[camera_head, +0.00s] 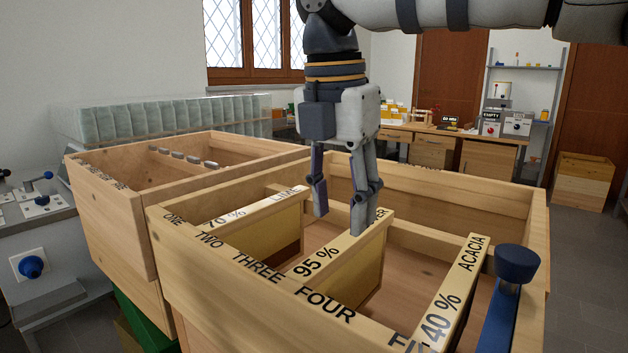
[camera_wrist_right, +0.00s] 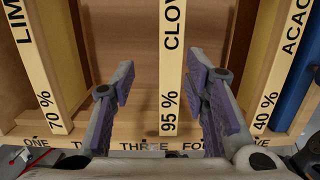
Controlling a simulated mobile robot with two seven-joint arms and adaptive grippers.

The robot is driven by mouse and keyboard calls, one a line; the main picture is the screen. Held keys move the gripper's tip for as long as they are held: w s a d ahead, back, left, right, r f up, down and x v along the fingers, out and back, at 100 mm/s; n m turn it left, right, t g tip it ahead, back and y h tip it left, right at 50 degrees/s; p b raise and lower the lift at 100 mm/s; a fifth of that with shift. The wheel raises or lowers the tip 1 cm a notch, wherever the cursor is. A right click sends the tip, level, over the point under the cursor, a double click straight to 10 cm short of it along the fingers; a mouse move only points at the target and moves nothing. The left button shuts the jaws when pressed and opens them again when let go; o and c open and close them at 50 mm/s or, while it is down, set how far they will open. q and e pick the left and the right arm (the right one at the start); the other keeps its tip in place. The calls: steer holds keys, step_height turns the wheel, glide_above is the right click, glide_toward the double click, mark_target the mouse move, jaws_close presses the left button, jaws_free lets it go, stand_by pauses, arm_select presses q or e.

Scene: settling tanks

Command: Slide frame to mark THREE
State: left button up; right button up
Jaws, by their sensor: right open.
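The wooden box (camera_head: 455,185) has ONE, TWO, THREE, FOUR and a partly hidden F-word along its near rim. The 95 % frame (camera_head: 335,252), marked CLOV… in the wrist view (camera_wrist_right: 171,75), hangs across it, its near end between THREE and FOUR. The 70 % LIME frame (camera_head: 262,208) is left of it, near ONE and TWO. The 40 % ACACIA frame (camera_head: 447,295) is to the right. My right gripper (camera_head: 340,215) is open, pointing down, its fingers on either side of the 95 % bar; gaps show in the wrist view (camera_wrist_right: 165,85). My left gripper is not in view.
A blue bar with a dark knob (camera_head: 517,262) stands at the box's right end. A second wooden box (camera_head: 115,215) stands behind on the left. Open room lies between the 95 % and 40 % frames, and a gap between 70 % and 95 %.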

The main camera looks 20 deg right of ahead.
mark_target(350, 240)
steer(key=f, duration=0.1)
steer(key=s+f, duration=0.1)
steer(key=f, duration=0.2)
steer(key=shift+s+d+f, duration=0.25)
steer(key=shift+s, duration=0.05)
steer(key=f, duration=0.4)
steer(key=f+b, duration=0.1)
steer(key=f, duration=0.2)
steer(key=shift+w+d, duration=0.35)
steer(key=shift+w, duration=0.05)
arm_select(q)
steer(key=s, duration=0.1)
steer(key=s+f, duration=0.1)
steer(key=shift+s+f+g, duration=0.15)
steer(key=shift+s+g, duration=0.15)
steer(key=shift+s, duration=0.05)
arm_select(e)
jaws_close()
steer(key=shift+w, duration=0.1)
steer(key=shift+w+a, duration=0.45)
steer(key=shift+w, duration=0.25)
steer(key=shift+w+a, duration=0.4)
steer(key=shift+w, duration=0.3)
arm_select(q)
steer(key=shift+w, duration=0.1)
